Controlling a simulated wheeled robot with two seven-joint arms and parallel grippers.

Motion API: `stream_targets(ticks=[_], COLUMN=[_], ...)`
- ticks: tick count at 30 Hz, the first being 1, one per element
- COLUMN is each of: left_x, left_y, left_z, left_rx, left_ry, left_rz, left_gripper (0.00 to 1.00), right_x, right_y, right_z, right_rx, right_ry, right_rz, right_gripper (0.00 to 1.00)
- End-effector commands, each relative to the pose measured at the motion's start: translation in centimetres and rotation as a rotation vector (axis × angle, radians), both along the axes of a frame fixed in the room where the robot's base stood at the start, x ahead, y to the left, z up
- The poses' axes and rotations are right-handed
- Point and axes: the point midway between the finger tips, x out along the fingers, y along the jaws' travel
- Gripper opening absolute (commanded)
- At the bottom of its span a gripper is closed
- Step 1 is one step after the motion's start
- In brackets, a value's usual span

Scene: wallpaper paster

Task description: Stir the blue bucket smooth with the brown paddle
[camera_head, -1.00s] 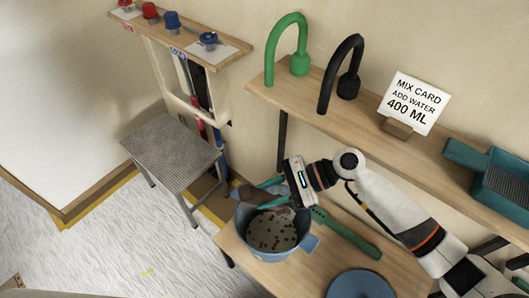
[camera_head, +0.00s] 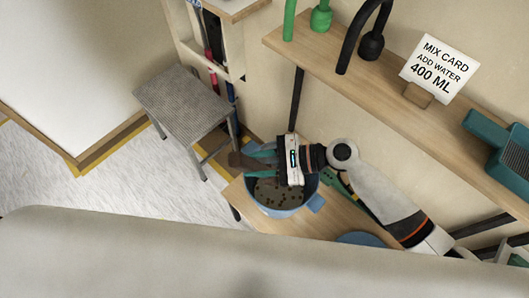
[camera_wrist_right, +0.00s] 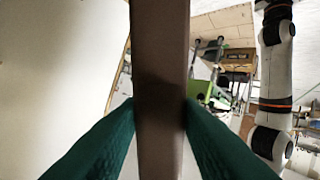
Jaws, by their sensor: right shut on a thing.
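In the right wrist view the brown shaft (camera_wrist_right: 160,60) runs upright between both green fingers. The paddle's lower end is hidden, so I cannot tell how deep it sits in the mix. My left gripper is not in view.
A wooden shelf (camera_head: 395,95) behind carries a green hook, a black hook, a mix card (camera_head: 438,68) and a teal tray (camera_head: 510,155). A grey stool (camera_head: 190,100) stands left. A blue disc (camera_head: 365,239) lies on the table (camera_head: 340,222). A large pale shape covers the bottom.

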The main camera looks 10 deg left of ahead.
Motion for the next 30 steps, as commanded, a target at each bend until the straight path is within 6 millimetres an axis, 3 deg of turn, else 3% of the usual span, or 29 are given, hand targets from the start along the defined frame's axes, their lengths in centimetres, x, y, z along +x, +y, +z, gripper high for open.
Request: stream_targets(ticks=[13, 30], left_x=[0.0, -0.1], left_y=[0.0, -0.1], left_z=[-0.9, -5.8], left_rx=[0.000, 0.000], left_ry=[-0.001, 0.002], left_rz=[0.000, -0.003], left_gripper=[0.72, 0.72], right_x=[-3.4, -1.3], right_y=[2.4, 0.9], right_z=[-2.1, -7.7], right_rx=[0.002, 0.000], right_ry=[0.000, 0.000], right_rz=[0.001, -0.001], right_gripper=[0.01, 0.01])
